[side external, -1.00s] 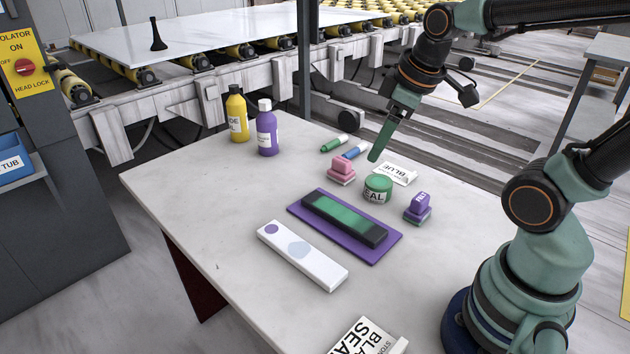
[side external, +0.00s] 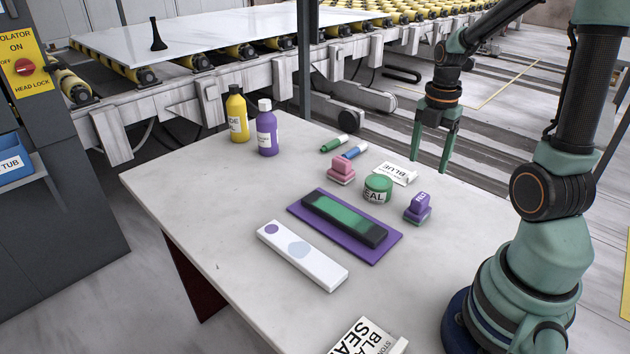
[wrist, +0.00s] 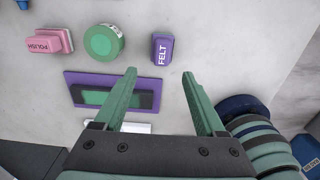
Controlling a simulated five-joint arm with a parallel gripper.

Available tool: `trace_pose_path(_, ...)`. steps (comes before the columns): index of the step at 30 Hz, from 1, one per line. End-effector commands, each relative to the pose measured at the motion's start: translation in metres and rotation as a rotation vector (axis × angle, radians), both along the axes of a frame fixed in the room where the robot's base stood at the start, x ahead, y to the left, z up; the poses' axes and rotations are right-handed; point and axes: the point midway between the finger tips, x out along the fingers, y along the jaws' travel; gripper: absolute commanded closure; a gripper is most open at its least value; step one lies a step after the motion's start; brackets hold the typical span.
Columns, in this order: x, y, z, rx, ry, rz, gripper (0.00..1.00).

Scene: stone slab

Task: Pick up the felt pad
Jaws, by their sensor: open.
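The felt pad (side external: 419,206) is a small purple block on a grey-green base, standing on the stone-topped table right of the green jar. In the wrist view the purple block (wrist: 162,49) reads FELT and lies beyond the fingertips, roughly between their lines. My gripper (side external: 430,166) has two green fingers, apart and pointing down, above the table's far right part, behind the felt pad. In the wrist view the space between its fingers (wrist: 160,76) is empty. The gripper does not touch the pad.
The green jar (side external: 377,190) and pink POLISH block (side external: 341,172) stand left of the pad. A purple mat (side external: 388,249) with a dark green-centred bar lies in front. Bottles (side external: 267,130), small tubes (side external: 355,151) and a white packet (side external: 396,173) stand farther back. The table's left is clear.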

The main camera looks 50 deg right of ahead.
Motion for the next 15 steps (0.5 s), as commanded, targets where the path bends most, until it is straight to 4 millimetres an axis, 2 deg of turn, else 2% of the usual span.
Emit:
trace_pose_path(7,-0.002,0.002,-0.043,0.004,0.005,-0.001,0.28)
trace_pose_path(15,-0.001,0.001,-0.063,0.001,0.001,-0.001,0.28)
